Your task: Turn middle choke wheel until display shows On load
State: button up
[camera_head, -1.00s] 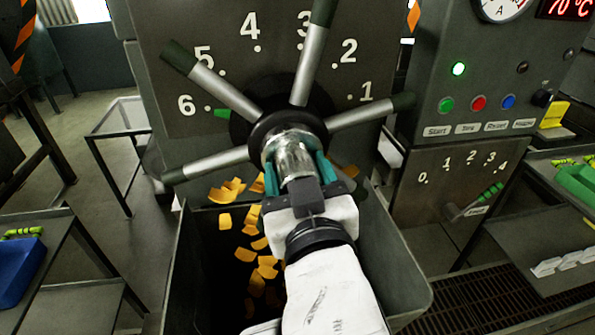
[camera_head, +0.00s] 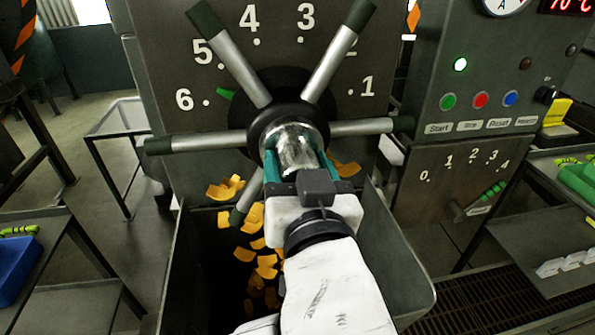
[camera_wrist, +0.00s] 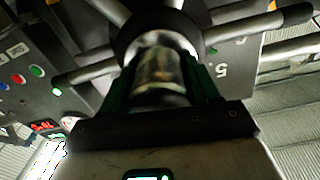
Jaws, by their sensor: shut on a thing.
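The choke wheel (camera_head: 240,73) has a dark round collar, several silver spokes with dark green grips and a shiny metal hub (camera_head: 296,150). It stands before a grey panel numbered 1 to 6. A small green pointer (camera_head: 227,94) at its rim sits between 5 and 6, close to the 6 mark. My gripper (camera_head: 294,165) has its teal fingers closed on the hub from either side. The wrist view also shows the hub (camera_wrist: 160,75) between the fingers. A red display (camera_head: 570,6) at the top right is cut off; "70 °C" can be read.
A grey bin (camera_head: 395,260) with orange pieces falling into it stands below the wheel. To the right a control box (camera_head: 490,80) has a lit green lamp and buttons, with a lever scale (camera_head: 450,185) below. Side tables flank both sides.

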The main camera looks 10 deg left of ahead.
jog(key=shift+f+m+b, duration=0.1)
jog(key=shift+m+b, duration=0.4)
jog(key=shift+m, duration=0.7)
jog(key=o, duration=1.5)
jog(key=shift+c, duration=0.2)
jog(key=p+v, duration=0.1)
jog(key=v, duration=0.9)
jog(key=shift+s+p, duration=0.3)
jog(key=shift+s, duration=0.1)
